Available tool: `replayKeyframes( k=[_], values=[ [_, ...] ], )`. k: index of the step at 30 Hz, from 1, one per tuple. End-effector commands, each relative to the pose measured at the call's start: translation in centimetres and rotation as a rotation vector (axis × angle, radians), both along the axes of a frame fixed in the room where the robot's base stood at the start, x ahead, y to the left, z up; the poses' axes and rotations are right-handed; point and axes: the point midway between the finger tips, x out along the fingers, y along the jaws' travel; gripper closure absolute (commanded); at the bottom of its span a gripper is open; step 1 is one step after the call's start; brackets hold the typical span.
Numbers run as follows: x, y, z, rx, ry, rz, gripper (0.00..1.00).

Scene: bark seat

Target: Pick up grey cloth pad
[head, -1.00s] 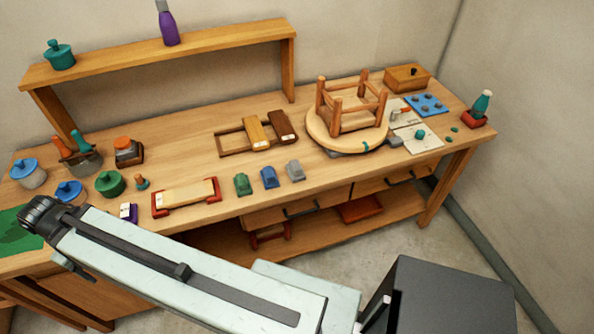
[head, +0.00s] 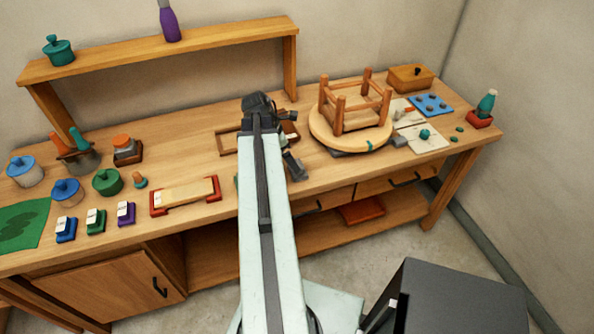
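My arm now reaches forward over the workbench (head: 200,128). My gripper (head: 295,166) hangs dark at the right of the arm's far end, over the front middle of the bench. The grey cloth pad, seen in the earlier view as a small light-grey block at the right end of a row with a green and a blue one, is hidden or merges with my gripper here. I cannot tell whether they touch, or whether the fingers are open or shut.
An upside-down round stool (head: 320,128) stands close to the right of my gripper. A red-ended wooden holder (head: 185,195) lies to the left, with small blue (head: 66,230), green (head: 96,221) and purple (head: 126,213) blocks beyond it. A wooden shelf (head: 200,40) rises behind.

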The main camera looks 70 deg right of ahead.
Motion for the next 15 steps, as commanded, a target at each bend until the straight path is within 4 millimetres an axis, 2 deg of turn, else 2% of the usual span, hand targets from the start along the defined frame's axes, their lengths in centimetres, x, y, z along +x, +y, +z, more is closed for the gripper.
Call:
replayKeyframes(
  k=[6,11,15],
  values=[
    [-0.6,-0.5,-2.6,0.0,-0.002,-0.001,0.0],
    [-0.7,-0.6,-2.7,0.0,-0.001,0.0,0.0],
    [-1.3,-1.1,-4.5,0.0,-0.001,-0.001,0.0]
  ],
)
